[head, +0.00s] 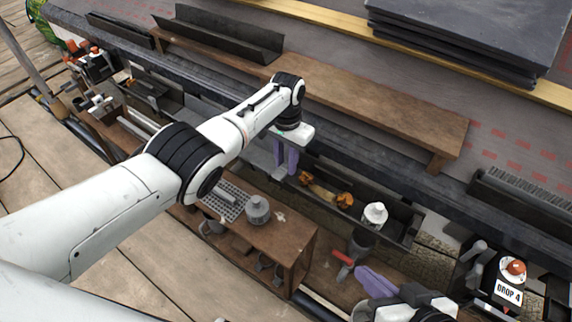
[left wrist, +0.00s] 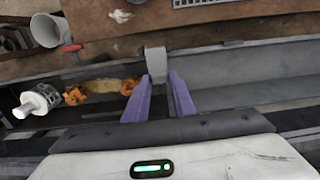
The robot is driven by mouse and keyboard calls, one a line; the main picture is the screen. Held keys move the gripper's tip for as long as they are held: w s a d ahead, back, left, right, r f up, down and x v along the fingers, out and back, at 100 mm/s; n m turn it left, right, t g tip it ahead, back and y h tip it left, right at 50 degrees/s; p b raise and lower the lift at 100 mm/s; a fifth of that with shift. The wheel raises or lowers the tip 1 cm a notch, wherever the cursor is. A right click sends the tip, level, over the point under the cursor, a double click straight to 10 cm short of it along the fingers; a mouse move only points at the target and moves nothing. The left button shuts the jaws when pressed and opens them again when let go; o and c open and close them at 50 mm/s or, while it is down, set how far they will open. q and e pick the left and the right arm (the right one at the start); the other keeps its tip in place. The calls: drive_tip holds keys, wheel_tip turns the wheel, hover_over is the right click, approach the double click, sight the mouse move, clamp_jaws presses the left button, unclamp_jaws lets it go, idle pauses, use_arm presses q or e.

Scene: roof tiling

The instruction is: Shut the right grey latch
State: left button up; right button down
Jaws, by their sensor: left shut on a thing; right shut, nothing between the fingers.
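My left gripper (head: 286,160) reaches down to the dark gutter (head: 400,229) with its purple fingers. In the left wrist view, its fingers (left wrist: 166,82) are shut around a small grey piece (left wrist: 156,60) at the gutter's edge. This piece looks like the grey latch. In the head view the fingers and arm mostly hide it, and I cannot tell how far it is turned. My right gripper (head: 374,282) is shut and empty at the lower right, beside the bench and apart from the gutter.
Orange-brown debris (head: 325,190) and a white-topped fitting (head: 375,214) sit in the gutter. The wooden bench (head: 290,240) carries a grey pot (head: 258,208) and a mesh piece (head: 225,200). A red-handled tool (head: 343,259) is near my right gripper. Dark slates (head: 465,35) lie at the top right.

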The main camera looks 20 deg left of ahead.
sight(286, 165)
use_arm(q)
drive_tip(key=shift+s+a+f, duration=0.1)
drive_tip(key=shift+s+f, duration=0.15)
drive_tip(key=shift+s, duration=0.05)
use_arm(e)
drive_tip(key=shift+r, duration=0.1)
use_arm(q)
drive_tip(key=o, duration=1.1)
drive_tip(key=shift+w, duration=0.1)
drive_tip(key=shift+c, duration=0.2)
drive_tip(key=shift+r, duration=0.1)
drive_tip(key=shift+w+r+p, duration=0.15)
drive_tip(key=shift+r+p, duration=0.25)
drive_tip(key=shift+r, duration=0.1)
wheel_tip(286, 165, up, 3)
drive_tip(key=shift+f+p, duration=0.1)
drive_tip(key=shift+p, duration=1.1)
wheel_tip(286, 165, up, 6)
drive_tip(key=p, duration=0.4)
drive_tip(key=shift+r, duration=0.25)
use_arm(e)
drive_tip(key=shift+m+t+h, duration=0.4)
drive_tip(key=shift+m+h, duration=0.1)
drive_tip(key=shift+h, duration=0.4)
drive_tip(key=d, duration=0.1)
drive_tip(key=s+d, duration=0.1)
drive_tip(key=d, duration=0.2)
drive_tip(key=shift+s+r, duration=0.15)
drive_tip(key=shift+r, duration=0.15)
